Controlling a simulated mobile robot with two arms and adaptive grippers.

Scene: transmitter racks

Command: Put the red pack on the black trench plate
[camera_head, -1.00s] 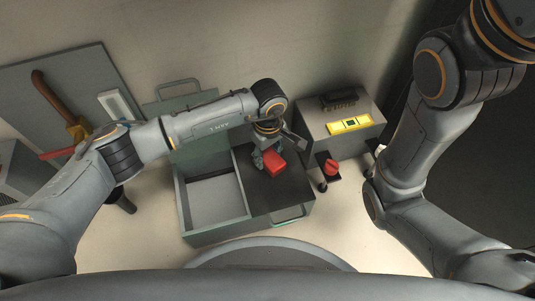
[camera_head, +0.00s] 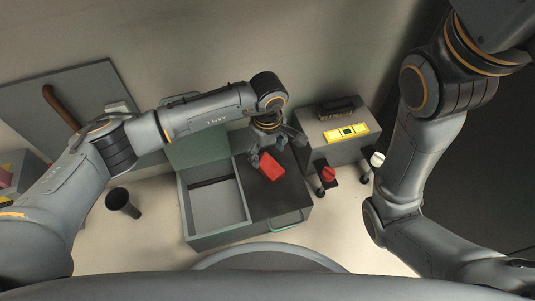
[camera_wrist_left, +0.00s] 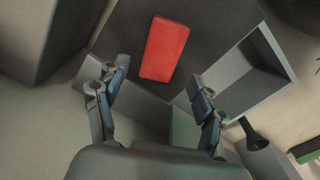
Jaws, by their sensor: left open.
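The red pack (camera_head: 271,167) lies flat on the black trench plate (camera_head: 281,199), the dark cover over the right part of the open green-grey box. My left gripper (camera_head: 273,150) is open just behind and above the pack in the head view. In the left wrist view, the pack (camera_wrist_left: 164,49) lies on the dark plate (camera_wrist_left: 213,32), beyond the spread fingertips of the left gripper (camera_wrist_left: 160,82). A gap shows between the fingers and the pack. My right arm is at the right; its gripper is out of the picture.
The box's open compartment (camera_head: 217,205) is left of the plate. A grey case (camera_head: 340,145) with a yellow device (camera_head: 346,132) stands to the right, near a red knob-like piece (camera_head: 328,174). A black cup (camera_head: 122,202) stands on the left floor.

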